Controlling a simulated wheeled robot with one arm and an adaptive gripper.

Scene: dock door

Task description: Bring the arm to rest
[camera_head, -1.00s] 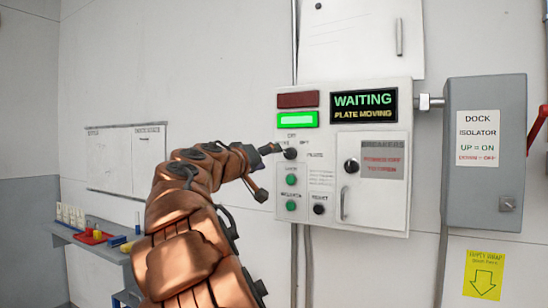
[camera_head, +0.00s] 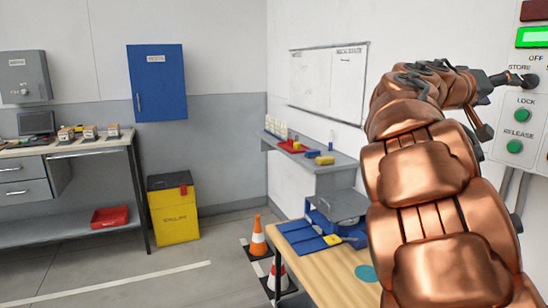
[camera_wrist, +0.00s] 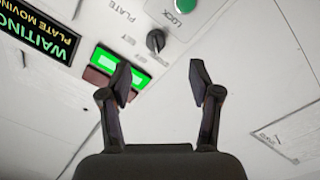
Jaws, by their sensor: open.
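My arm is stretched out toward the control panel (camera_head: 505,150) on the wall at the right edge of the head view. My gripper (camera_wrist: 162,80) is open, with nothing between its fingers in the wrist view. Its fingertips are close to the black selector knob (camera_wrist: 156,41); I cannot tell if they touch it. In the wrist view a green light (camera_wrist: 108,62) glows behind the left finger, and a display (camera_wrist: 38,36) reads "WAITING, PLATE MOVING". Green LOCK (camera_head: 522,114) and RELEASE (camera_head: 514,146) buttons sit below the knob.
A wooden-topped table (camera_head: 335,285) with blue items stands below my arm. A grey shelf (camera_head: 330,165) and whiteboard (camera_head: 328,82) are beyond it. Traffic cones (camera_head: 258,238), a yellow bin (camera_head: 174,212), a blue cabinet (camera_head: 157,83) and a workbench (camera_head: 70,146) stand left. Floor between is clear.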

